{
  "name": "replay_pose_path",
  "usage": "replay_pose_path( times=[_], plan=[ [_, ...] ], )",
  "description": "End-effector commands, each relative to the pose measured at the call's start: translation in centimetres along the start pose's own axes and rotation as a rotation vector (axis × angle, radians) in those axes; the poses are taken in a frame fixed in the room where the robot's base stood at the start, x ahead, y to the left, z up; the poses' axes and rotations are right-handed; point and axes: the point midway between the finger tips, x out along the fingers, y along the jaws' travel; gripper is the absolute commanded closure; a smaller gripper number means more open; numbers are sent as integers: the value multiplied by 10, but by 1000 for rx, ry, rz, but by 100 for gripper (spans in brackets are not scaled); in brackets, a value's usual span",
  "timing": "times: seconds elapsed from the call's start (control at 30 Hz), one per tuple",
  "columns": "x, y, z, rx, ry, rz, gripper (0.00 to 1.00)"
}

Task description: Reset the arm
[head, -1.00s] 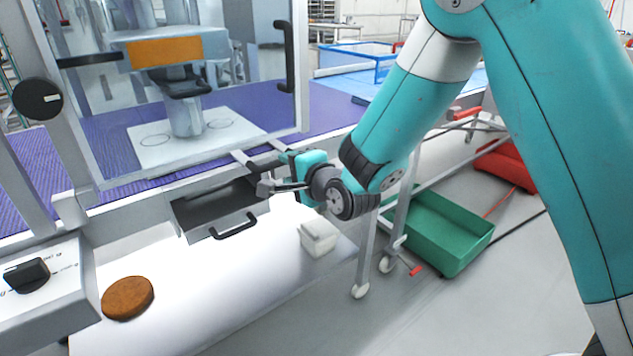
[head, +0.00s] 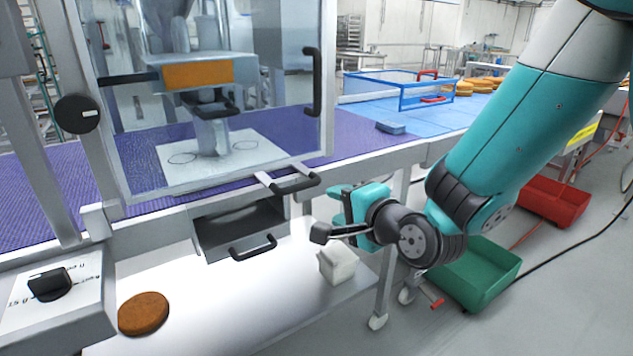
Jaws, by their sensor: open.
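My teal arm comes in from the upper right. My gripper (head: 327,234) points left, in front of the machine's lower front edge. Its fingers are open, and nothing shows between them. It is apart from the open grey drawer (head: 215,240) with a black handle, which lies to its left. A white block-shaped container (head: 338,264) stands on the white lower shelf below my gripper.
A brown round (head: 143,313) lies on the shelf near a control box (head: 58,300) with a black knob. A clear guard door (head: 313,80) stands above the purple belt (head: 360,143). Green (head: 480,270) and red (head: 556,200) crates are on the floor at right.

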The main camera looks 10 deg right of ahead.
Motion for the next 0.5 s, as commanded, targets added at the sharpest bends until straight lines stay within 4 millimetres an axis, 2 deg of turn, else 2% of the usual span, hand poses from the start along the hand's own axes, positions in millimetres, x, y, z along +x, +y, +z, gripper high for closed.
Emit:
replay_pose_path(
  times=[0.03, 0.17, 0.27, 0.37, 0.5],
  plan=[
    [-6, -11, 4, -44, -24, 30, 56],
    [-30, -30, 24, -245, -150, 173, 56],
    [-62, -43, 44, -447, -302, 290, 56],
    [-100, -54, 60, -656, -479, 385, 56],
    [-162, -67, 76, -940, -750, 473, 56]
  ],
)
